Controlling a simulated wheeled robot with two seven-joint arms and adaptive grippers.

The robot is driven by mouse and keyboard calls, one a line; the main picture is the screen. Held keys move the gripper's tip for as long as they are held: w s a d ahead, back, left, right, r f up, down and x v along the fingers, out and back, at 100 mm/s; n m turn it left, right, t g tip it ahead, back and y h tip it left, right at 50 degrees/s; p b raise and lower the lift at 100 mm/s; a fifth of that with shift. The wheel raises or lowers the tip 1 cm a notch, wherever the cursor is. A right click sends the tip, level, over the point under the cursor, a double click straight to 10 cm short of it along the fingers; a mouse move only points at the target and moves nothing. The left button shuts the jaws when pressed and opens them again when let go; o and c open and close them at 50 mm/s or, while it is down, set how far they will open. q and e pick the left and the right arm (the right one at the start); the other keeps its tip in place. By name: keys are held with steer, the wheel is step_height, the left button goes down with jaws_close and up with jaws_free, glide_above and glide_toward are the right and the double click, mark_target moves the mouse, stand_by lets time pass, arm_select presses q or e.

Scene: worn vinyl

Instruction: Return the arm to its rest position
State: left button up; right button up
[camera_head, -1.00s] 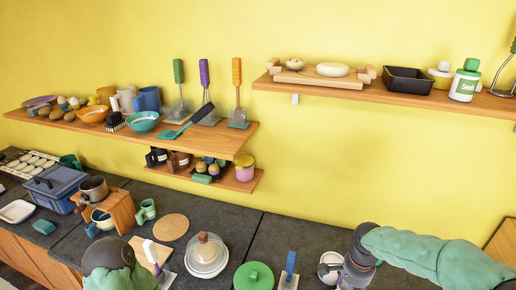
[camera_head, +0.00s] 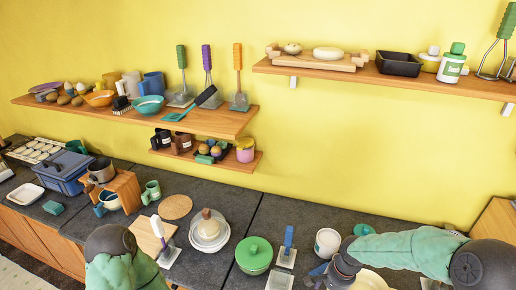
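My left arm comes in at the bottom left in a green sleeve with a dark joint; its gripper is out of the frame. My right arm reaches in from the right in a green sleeve.
The dark counter (camera_head: 285,215) holds a green lidded pot (camera_head: 254,255), a white domed dish (camera_head: 209,231) and a blue-handled tool (camera_head: 288,240). Wooden shelves (camera_head: 200,120) with bowls and utensils run along the yellow wall. A higher shelf (camera_head: 440,84) is at the right.

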steer(key=s+a+f+n+y, duration=0.1)
steer(key=s+a+f+n, duration=0.1)
steer(key=s+a+f, duration=0.35)
steer(key=s+a+f+n+y, duration=0.1)
steer(key=s+a+f+n, duration=0.1)
steer(key=s+f, duration=0.5)
steer(key=s+a+f+n, duration=0.2)
steer(key=s+a+f, duration=0.15)
steer(key=f, duration=0.45)
step_height(320, 180, down, 15)
steer(key=w+a+n+b, duration=0.1)
steer(key=b, duration=1.6)
steer(key=shift+w, duration=0.3)
steer(key=shift+a, duration=0.1)
